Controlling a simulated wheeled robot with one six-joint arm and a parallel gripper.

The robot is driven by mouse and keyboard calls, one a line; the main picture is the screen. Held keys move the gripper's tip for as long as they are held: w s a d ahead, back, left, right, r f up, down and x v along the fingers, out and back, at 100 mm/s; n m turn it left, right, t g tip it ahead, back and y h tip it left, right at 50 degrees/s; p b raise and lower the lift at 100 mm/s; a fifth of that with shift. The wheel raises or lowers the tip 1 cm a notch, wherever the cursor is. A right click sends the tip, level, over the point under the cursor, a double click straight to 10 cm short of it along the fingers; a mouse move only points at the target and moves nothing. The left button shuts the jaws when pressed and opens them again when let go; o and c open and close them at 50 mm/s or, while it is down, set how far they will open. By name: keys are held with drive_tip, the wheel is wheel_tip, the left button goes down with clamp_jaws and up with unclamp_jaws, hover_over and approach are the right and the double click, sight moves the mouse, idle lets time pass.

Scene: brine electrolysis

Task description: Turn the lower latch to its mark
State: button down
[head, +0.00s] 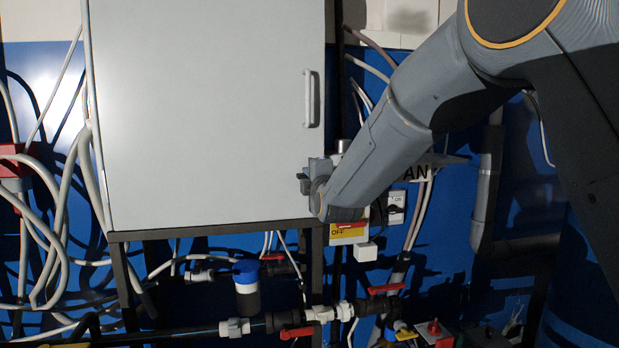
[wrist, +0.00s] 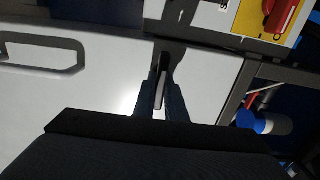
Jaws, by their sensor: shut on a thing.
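My gripper (head: 304,184) is at the lower right edge of the grey cabinet door (head: 205,120), below the door handle (head: 311,98). In the wrist view, its two dark fingers (wrist: 161,92) are shut on the lower latch (wrist: 159,92), a narrow pale bar standing out from the door. In the head view, my gripper and wrist hide the latch. I cannot make out the latch's mark in either view.
A yellow OFF plate with a red switch (head: 347,228) sits just right of my gripper. Below the cabinet are a blue-capped fitting (head: 246,272), pipes and red valve levers (head: 386,289). Loose hoses (head: 62,200) hang at the left.

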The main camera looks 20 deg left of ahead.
idle(0.3)
drive_tip(key=c, duration=1.8)
unclamp_jaws()
drive_tip(key=b+v, duration=0.2)
drive_tip(key=v, duration=0.5)
drive_tip(key=shift+s+d, duration=0.2)
drive_tip(key=shift+s, duration=0.15)
